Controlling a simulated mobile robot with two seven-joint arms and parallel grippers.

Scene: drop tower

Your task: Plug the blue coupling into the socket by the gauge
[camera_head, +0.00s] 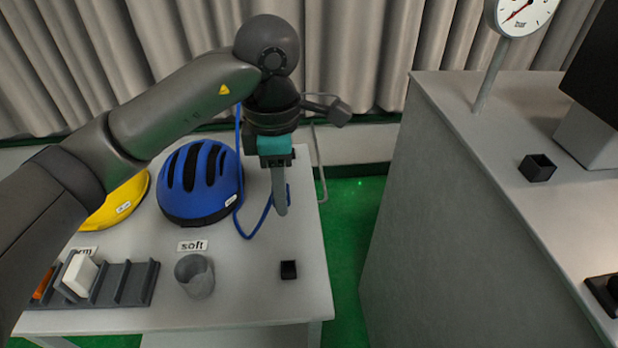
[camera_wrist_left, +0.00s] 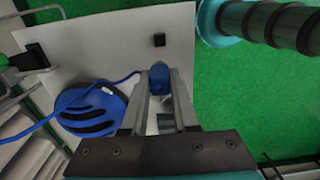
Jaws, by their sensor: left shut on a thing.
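The blue coupling (camera_wrist_left: 158,78) sits between the fingertips of my left gripper (camera_wrist_left: 157,90) in the left wrist view, with a blue cable running off to the left. In the head view my left gripper (camera_head: 281,207) points down above the right part of the left table, shut on the coupling, which is mostly hidden behind the finger. The gauge (camera_head: 526,14), a round white dial, stands on a post on the right counter. A black square socket (camera_head: 537,167) is on that counter, to the right of the post's foot. My right gripper is in neither view.
Another black square socket (camera_head: 288,269) is on the left table, below my gripper. A blue helmet (camera_head: 199,183), a yellow helmet (camera_head: 119,203), a grey cup (camera_head: 195,276) and a slotted rack (camera_head: 127,284) stand there too. A gap with green floor (camera_head: 357,231) separates table and counter.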

